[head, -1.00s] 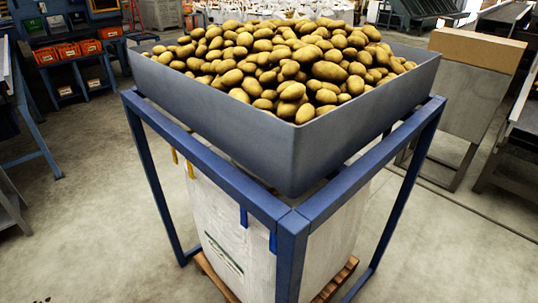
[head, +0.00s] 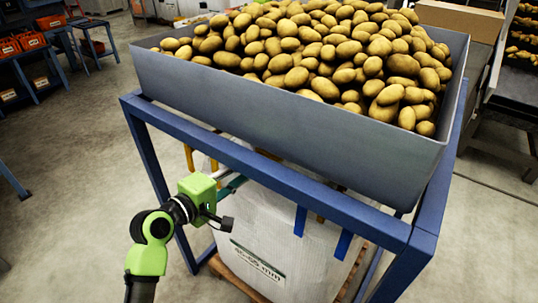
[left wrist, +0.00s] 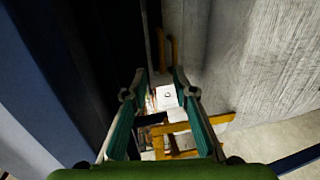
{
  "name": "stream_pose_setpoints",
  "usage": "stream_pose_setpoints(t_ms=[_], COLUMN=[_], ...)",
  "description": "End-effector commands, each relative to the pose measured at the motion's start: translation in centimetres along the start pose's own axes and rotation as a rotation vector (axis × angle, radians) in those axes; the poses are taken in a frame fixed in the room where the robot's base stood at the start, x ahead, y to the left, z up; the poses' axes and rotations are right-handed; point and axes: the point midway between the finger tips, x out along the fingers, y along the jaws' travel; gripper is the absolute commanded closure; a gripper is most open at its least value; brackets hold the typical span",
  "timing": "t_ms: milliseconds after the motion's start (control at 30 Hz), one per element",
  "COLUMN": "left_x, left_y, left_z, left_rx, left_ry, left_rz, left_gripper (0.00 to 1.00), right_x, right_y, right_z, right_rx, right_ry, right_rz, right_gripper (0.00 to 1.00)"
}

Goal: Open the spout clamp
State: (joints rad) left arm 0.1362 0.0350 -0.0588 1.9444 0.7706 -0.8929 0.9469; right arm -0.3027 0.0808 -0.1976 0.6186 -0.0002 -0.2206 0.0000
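No part can be made out with certainty as the spout clamp. My left gripper (head: 234,184) reaches from the lower left to the near side of the bag (head: 262,240), under the blue frame. In the left wrist view my gripper's two teal fingers (left wrist: 160,82) stand apart with no object gripped between them. Beyond the fingertips are a pale block (left wrist: 165,97) and yellow-orange bars (left wrist: 190,125), partly hidden by the fingers. Yellow pieces (head: 190,158) also show above the gripper in the head view. My right gripper is not in view.
A grey hopper (head: 270,115) full of potatoes (head: 330,50) sits on a blue frame (head: 290,185). Its beams and legs stand close to my left arm. The bag rests on a wooden pallet (head: 235,275). Open floor lies to the left.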

Motion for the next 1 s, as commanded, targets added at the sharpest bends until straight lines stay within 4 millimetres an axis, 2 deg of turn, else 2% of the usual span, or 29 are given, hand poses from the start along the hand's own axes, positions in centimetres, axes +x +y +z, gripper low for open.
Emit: stream_pose_setpoints(t_ms=[167, 400, 600, 800, 1000], left_x=[3.0, 7.5, 10.6, 12.5, 13.1], left_y=[0.0, -0.1, -0.1, -0.2, -0.2], left_z=[0.0, 0.0, 0.0, -0.1, 0.0], left_rx=[-0.001, 0.002, 0.004, 0.003, 0.004], left_ry=[0.0, 0.0, 0.001, 0.002, 0.002], left_rz=[-0.002, -0.002, -0.003, -0.002, -0.003], left_gripper=[0.74, 0.74, 0.74, 0.74, 0.74], right_x=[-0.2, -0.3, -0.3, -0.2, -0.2], right_y=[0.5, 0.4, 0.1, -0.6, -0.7], right_z=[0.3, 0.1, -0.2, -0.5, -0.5], right_rx=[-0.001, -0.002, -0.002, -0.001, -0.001], right_ry=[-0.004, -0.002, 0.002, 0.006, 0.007], right_rz=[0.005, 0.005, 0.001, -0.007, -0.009], right_gripper=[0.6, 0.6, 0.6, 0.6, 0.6])
